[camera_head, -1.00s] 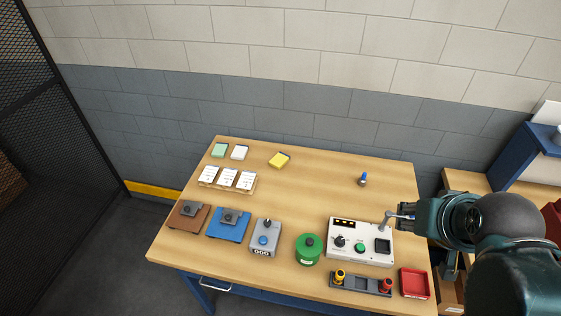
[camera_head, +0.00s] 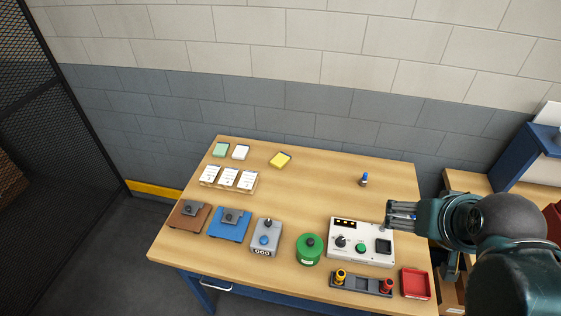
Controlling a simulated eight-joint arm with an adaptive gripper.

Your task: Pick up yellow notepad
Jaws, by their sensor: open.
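The yellow notepad (camera_head: 280,160) lies flat near the back edge of the wooden table (camera_head: 300,190), left of the middle. It is apart from the other pads. My gripper (camera_head: 388,215) is at the right side, over the right part of the white control box. It is open and empty, and far to the right of the yellow notepad and nearer the front. Nothing hides the notepad.
A green pad (camera_head: 221,150) and a white pad (camera_head: 240,152) lie left of the yellow one. A tray of white cards (camera_head: 229,179) is in front of them. A blue-topped object (camera_head: 364,179) stands at back right. The white control box (camera_head: 350,248) is below my gripper. The table's middle is clear.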

